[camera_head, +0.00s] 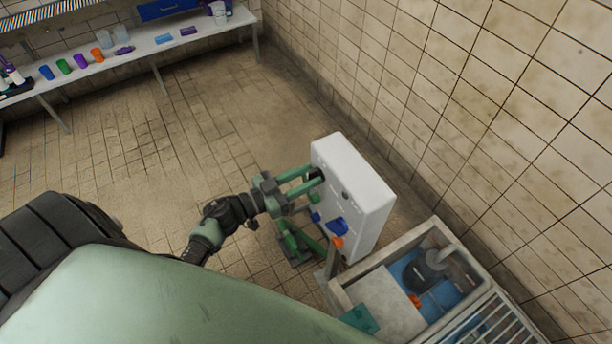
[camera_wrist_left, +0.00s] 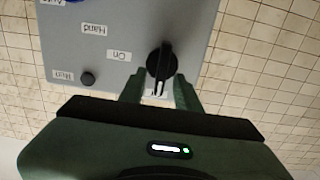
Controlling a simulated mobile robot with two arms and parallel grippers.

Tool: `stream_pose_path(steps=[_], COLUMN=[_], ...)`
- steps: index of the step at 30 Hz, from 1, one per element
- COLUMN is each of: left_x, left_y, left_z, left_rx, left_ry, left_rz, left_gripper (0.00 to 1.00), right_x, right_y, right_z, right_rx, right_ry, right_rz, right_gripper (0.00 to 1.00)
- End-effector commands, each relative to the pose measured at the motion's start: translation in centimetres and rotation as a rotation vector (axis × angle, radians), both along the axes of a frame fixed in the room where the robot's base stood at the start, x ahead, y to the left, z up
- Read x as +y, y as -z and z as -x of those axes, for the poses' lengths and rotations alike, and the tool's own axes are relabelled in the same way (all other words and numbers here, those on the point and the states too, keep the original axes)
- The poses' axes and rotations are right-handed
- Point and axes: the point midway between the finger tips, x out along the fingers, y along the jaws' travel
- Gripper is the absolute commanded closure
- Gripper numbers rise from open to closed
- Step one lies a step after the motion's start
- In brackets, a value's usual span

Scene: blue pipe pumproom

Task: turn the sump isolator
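A pale control box (camera_head: 347,190) with switches on its face stands near the wall. In the left wrist view the box (camera_wrist_left: 105,52) shows upside-down labels such as "On" and "Hand". A black rotary knob (camera_wrist_left: 160,62) with a bar handle sits near its edge. Its label naming the isolator cannot be read. My left gripper (camera_head: 316,178) is at the box face, and its fingers (camera_wrist_left: 158,92) stand open on either side of the knob's bar, with small gaps visible. Whether they touch it cannot be told. My right gripper is not visible.
A blue handle (camera_head: 338,226) and an orange knob (camera_head: 337,242) sit lower on the box. A walled sump basin (camera_head: 345,287) with a dark pump (camera_head: 425,272) lies to the right. Green parts (camera_head: 292,245) show below the box. A bench (camera_head: 140,47) with cups stands far left.

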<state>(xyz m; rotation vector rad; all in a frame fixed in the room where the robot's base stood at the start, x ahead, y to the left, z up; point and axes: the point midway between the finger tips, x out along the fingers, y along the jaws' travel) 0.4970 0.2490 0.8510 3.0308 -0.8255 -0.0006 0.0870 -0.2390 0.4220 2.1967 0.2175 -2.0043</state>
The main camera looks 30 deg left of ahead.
Motion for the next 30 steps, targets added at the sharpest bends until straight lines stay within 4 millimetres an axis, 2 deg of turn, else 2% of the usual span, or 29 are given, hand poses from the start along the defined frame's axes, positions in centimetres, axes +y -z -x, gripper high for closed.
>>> stream_pose_path(steps=[1,3,4,17,30], left_x=[0.01,0.01,0.01,-0.07,-0.49], left_y=[0.0,0.0,0.0,0.02,0.27], left_z=[0.01,0.02,0.02,0.09,0.39], left_rx=[0.0,0.0,0.0,-0.026,-0.194], left_ry=[0.0,0.0,0.0,0.001,0.002], left_rz=[0.0,0.0,0.0,-0.045,-0.333], left_gripper=[0.78,0.98,1.0,1.0,1.0], right_x=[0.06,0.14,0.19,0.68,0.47], right_y=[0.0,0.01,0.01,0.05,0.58], right_z=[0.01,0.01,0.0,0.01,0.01], right_rx=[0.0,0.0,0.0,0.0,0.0], right_ry=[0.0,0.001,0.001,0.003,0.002], right_rz=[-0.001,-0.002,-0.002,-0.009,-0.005], right_gripper=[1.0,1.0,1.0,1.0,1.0])
